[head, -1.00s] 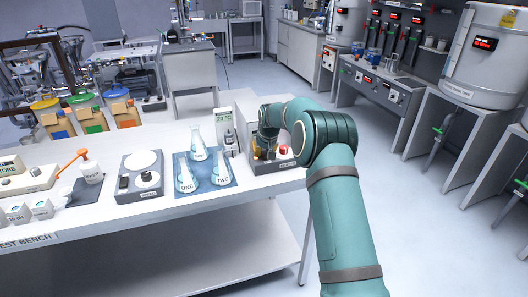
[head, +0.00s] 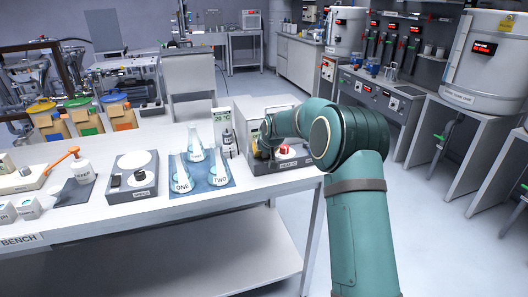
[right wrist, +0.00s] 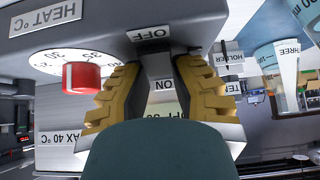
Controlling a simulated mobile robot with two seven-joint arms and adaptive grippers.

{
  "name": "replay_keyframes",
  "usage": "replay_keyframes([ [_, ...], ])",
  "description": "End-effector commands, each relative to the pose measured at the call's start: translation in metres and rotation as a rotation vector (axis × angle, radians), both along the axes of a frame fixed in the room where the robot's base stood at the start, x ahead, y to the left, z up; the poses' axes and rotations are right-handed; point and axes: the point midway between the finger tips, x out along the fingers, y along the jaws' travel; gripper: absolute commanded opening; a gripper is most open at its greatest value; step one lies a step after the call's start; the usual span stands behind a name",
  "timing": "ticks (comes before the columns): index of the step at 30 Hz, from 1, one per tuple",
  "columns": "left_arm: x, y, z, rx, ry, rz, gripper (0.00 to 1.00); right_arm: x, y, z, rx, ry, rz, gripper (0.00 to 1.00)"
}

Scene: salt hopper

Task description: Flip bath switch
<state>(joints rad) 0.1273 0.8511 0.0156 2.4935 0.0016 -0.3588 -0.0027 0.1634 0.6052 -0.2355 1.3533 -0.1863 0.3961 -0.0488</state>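The water bath's grey control panel (head: 290,161) is at the bench's right end in the head view, with its red knob (head: 283,149) showing. In the right wrist view, upside down, that red knob (right wrist: 81,76) sits on a white numbered dial (right wrist: 62,60) beside a HEAT °C label. An OFF label (right wrist: 148,33) and an ON label (right wrist: 164,84) mark the switch place. My right gripper (right wrist: 156,66) has its two yellow-padded fingers apart, on either side of a grey strip between these labels. I cannot clearly make out the switch lever. My left gripper is out of view.
Glass flasks (head: 195,150) stand on a blue mat left of the bath. A flask labelled THREE (right wrist: 288,72) shows in the right wrist view. The floor right of the bench is clear.

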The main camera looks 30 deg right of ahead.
Motion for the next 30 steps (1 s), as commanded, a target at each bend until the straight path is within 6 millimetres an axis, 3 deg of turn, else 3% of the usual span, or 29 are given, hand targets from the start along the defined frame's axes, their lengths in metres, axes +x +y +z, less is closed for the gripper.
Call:
replay_keyframes([
  [1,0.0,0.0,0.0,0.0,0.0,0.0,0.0,0.0,0.0,-0.001,0.0,0.001,0.0,0.41],
  [3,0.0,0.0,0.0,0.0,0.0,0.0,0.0,0.0,0.0,-0.001,0.0,0.001,0.0,0.57],
  [14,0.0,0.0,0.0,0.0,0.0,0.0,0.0,-0.002,0.001,0.003,0.0,0.0,0.0,0.57],
  [30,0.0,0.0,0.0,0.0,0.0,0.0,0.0,-0.06,0.015,0.076,0.001,-0.001,0.001,0.57],
])
